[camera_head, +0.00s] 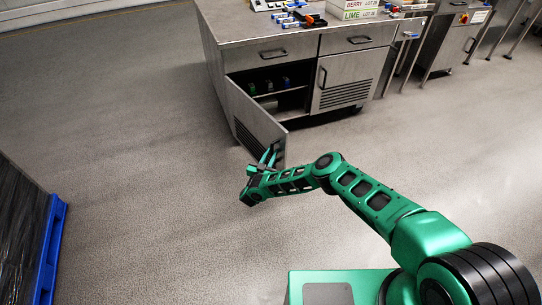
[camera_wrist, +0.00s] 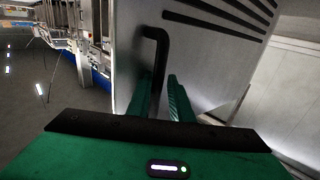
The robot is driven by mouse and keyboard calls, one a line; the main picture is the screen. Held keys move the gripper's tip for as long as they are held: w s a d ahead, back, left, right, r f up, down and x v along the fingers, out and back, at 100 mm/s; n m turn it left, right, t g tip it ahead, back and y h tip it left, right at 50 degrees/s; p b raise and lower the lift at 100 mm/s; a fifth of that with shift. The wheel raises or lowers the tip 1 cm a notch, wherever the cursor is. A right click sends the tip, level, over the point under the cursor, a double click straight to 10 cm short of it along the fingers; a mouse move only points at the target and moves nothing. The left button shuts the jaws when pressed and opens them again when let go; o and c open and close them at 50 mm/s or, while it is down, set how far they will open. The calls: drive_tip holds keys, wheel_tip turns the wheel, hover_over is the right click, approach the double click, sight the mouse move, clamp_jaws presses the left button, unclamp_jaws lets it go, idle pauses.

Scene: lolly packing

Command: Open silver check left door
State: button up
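The silver cabinet's left door (camera_head: 252,122) stands swung out wide from the cabinet, with vent slots in its lower part. My gripper (camera_head: 268,156) is low at the door's free edge. In the wrist view, the door (camera_wrist: 205,45) fills the middle, with its black bent handle (camera_wrist: 156,50) running down between the two green fingers of my gripper (camera_wrist: 160,88). Whether the fingers press on the handle cannot be told. The handle's lower part is hidden behind my gripper.
The cabinet's inside shows a shelf (camera_head: 290,93) with small coloured items. The right door (camera_head: 345,82) is shut. Boxes and tools lie on the worktop (camera_head: 235,28). A blue pallet (camera_head: 50,245) with a dark wrapped load stands at the left. Floor between is clear.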

drive_tip(key=shift+d+r, duration=0.1)
drive_tip(key=shift+r, duration=0.05)
drive_tip(key=v, duration=1)
drive_tip(key=shift+s, duration=0.35)
drive_tip(key=shift+c, duration=0.7)
